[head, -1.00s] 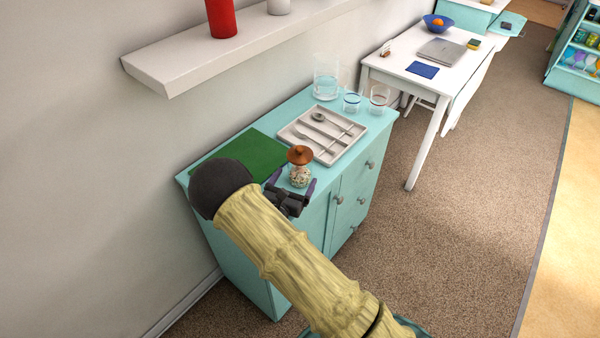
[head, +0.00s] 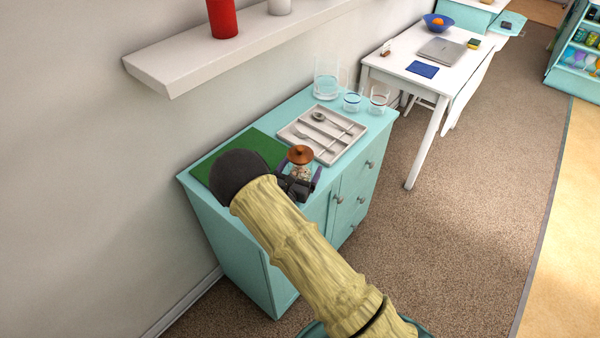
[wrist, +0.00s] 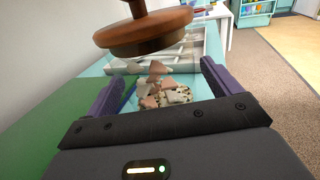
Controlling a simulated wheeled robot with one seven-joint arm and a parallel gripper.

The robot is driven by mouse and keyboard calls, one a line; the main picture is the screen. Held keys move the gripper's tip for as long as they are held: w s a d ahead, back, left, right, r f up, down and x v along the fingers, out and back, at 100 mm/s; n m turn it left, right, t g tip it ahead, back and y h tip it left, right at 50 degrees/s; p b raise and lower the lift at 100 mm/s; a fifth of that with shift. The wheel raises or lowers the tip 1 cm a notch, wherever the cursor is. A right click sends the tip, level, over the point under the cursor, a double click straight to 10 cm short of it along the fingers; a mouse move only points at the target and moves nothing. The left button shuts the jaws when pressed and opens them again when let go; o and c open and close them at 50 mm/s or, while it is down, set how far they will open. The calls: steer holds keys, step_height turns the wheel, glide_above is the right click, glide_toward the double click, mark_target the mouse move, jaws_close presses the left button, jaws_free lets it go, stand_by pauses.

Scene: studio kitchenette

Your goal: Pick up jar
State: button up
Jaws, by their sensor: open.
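The jar (head: 300,170) stands on the teal cabinet and has a brown wooden lid (head: 301,154) with a knob. In the wrist view the lid (wrist: 143,31) is large and near, and the clear body (wrist: 165,92) below it shows pinkish and speckled pieces inside. My gripper (head: 299,183) is open at the jar. In the wrist view its two purple fingers (wrist: 164,88) stand left and right of the jar's body, below the lid, with a gap on each side. Contact cannot be seen.
A green mat (head: 264,145) lies on the teal cabinet (head: 240,260). A cutlery tray (head: 361,131) sits behind the jar, with a pitcher (head: 326,82) and two glasses (head: 352,101) beyond. A white shelf (head: 180,75) juts from the wall above. A white table (head: 395,72) stands further back.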

mark_target(300, 147)
steer(key=c, duration=1.4)
steer(key=shift+r, duration=0.1)
step_height(300, 147, up, 10)
stand_by(0.3)
